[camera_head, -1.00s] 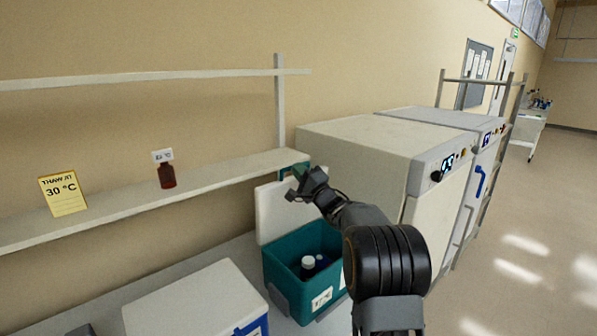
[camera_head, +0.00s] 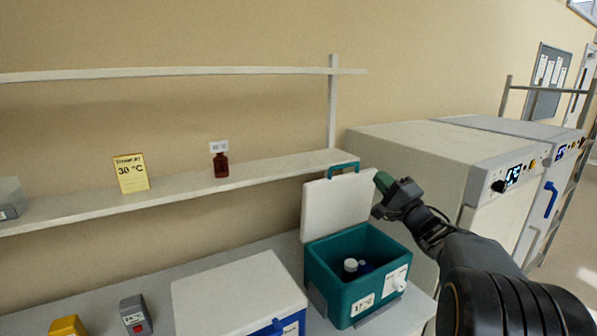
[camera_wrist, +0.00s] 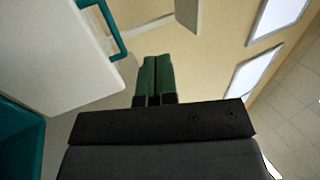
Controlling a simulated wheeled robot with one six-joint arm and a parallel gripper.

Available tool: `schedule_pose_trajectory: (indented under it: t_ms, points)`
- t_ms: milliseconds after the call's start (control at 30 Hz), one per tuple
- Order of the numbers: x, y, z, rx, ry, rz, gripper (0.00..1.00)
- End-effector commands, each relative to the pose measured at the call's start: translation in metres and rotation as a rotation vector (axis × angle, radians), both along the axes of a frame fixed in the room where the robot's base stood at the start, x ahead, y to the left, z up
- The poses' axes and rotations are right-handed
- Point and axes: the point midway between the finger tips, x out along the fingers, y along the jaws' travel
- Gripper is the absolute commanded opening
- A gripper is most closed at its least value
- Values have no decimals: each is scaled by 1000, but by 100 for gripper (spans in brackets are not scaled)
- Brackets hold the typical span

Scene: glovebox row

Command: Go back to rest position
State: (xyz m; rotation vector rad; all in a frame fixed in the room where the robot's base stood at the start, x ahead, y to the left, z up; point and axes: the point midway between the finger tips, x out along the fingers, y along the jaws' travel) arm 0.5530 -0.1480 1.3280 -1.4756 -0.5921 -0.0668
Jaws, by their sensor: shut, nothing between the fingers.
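My gripper (camera_head: 382,182) is raised in the head view, beside the open white lid of the teal cool box and to its right. Its green fingers are together in the wrist view (camera_wrist: 155,78), with nothing between them. The teal cool box (camera_head: 325,262) stands on the bench with its white lid (camera_head: 336,207) up, and bottles with pale and blue caps show inside. The lid also shows at the left of the wrist view (camera_wrist: 50,50). My dark arm reaches up from the lower right.
A closed white box (camera_head: 235,290) stands left of the cool box. A shelf (camera_head: 270,174) above holds a brown bottle (camera_head: 221,165) and a yellow 30 °C sign (camera_head: 131,174). Large white cabinets (camera_head: 415,165) stand close on the right. A grey block (camera_head: 135,315) sits at lower left.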

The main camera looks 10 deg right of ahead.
Motion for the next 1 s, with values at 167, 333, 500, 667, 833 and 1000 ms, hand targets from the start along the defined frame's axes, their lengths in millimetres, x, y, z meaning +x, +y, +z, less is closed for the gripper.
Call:
schedule_pose_trajectory:
  t_ms: [167, 333, 500, 667, 833, 1000]
  points:
    - [10, -16, -13, -191, 23, -183, 0]
    - [14, -65, -75, -548, 288, -553, 0]
    - [-24, -74, -137, -975, 699, -674, 0]
    - [-89, -33, -187, -1344, 1044, -431, 0]
    - [-171, 42, -220, -1607, 1180, 58, 0]
    - [-235, 107, -227, -1683, 1119, 395, 0]
